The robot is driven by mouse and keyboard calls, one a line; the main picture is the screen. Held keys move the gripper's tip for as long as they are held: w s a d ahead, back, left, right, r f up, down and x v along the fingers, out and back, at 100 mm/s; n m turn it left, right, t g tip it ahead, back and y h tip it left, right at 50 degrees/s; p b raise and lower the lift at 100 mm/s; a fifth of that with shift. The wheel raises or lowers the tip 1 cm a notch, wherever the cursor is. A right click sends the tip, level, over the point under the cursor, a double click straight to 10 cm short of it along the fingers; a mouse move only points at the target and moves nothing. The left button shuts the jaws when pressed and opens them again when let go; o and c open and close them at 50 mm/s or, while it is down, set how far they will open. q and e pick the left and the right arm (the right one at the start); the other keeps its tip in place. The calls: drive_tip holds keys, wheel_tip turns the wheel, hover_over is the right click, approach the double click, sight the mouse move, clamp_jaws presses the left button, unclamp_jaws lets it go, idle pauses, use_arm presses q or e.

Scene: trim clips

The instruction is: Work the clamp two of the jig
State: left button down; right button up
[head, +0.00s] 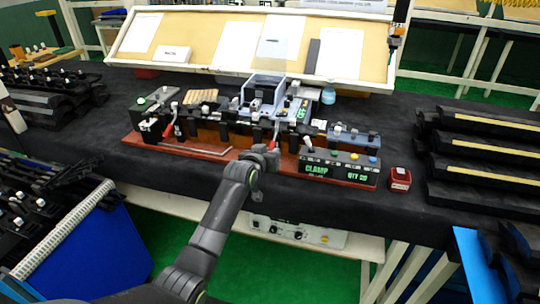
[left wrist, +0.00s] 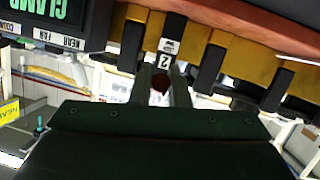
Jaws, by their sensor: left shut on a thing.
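The jig (head: 225,152) is a long assembly on a red-brown base on the black-covered bench, in the middle of the head view. Clamp two's red handle (head: 276,130) stands up near the middle of the jig. My left gripper (head: 264,153) is at the jig's front edge, shut on this handle. In the left wrist view, the red handle end (left wrist: 160,82) lies between the two fingers, below a tag marked 2 (left wrist: 165,60). Much of the clamp is hidden behind the fingers. Another red clamp handle (head: 169,129) stands farther left. My right gripper is not in view.
A display box (head: 340,170) reading CLAMP sits at the jig's right end, with coloured buttons on top. A small red box (head: 400,179) is beside it. Black racks (head: 480,150) stand at right. Dark parts (head: 45,95) lie at left. A tilted board (head: 205,38) stands behind.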

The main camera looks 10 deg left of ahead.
use_arm(q)
drive_tip(key=shift+r, duration=0.15)
drive_tip(key=c, duration=1.4)
unclamp_jaws()
drive_tip(key=v, duration=1.7)
drive_tip(key=shift+s+b, duration=0.15)
drive_tip(key=shift+b, duration=0.3)
drive_tip(key=shift+a, duration=0.1)
